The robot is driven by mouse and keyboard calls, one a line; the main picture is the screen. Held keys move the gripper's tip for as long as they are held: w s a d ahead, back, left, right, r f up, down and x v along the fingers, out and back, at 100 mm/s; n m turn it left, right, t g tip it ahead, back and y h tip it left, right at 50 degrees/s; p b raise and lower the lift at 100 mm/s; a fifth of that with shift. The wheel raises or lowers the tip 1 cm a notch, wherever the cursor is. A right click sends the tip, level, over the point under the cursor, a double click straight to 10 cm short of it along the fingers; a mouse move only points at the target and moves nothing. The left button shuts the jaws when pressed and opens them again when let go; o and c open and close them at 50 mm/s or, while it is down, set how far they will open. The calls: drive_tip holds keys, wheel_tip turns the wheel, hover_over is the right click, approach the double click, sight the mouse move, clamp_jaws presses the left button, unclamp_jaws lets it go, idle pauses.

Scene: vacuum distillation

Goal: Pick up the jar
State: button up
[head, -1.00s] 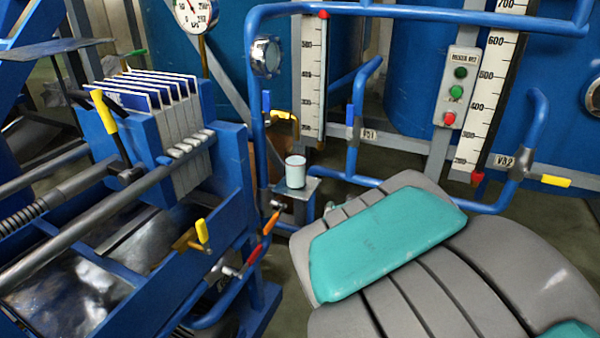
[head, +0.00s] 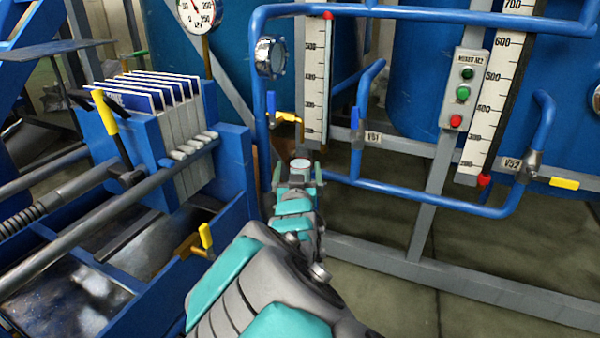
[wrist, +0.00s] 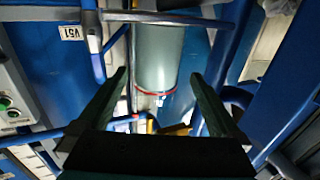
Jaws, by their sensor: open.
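The jar (head: 300,163) shows in the head view only as a pale round top just beyond my gripper (head: 300,178), with its lower body hidden by the arm. In the wrist view, a pale grey-green cylinder that looks like the jar (wrist: 158,52) lies between and beyond the fingertips of my gripper (wrist: 158,78). The two dark fingers are apart, with a visible gap on each side of the cylinder. I cannot tell how deep it is between them.
A blue filter press (head: 175,140) stands close on the left, with a yellow-handled lever (head: 205,236). Behind are blue pipes (head: 430,195), a gauge scale (head: 315,85) and a button panel (head: 463,90). The floor at the lower right (head: 480,310) is clear.

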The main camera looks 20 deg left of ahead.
drive_tip(key=x, duration=0.4)
drive_tip(key=shift+w+d+f, duration=0.15)
drive_tip(key=shift+d+f, duration=0.05)
drive_tip(key=shift+d, duration=0.1)
drive_tip(key=shift+w+a, duration=0.25)
drive_tip(key=shift+w, duration=0.2)
clamp_jaws()
idle(0.4)
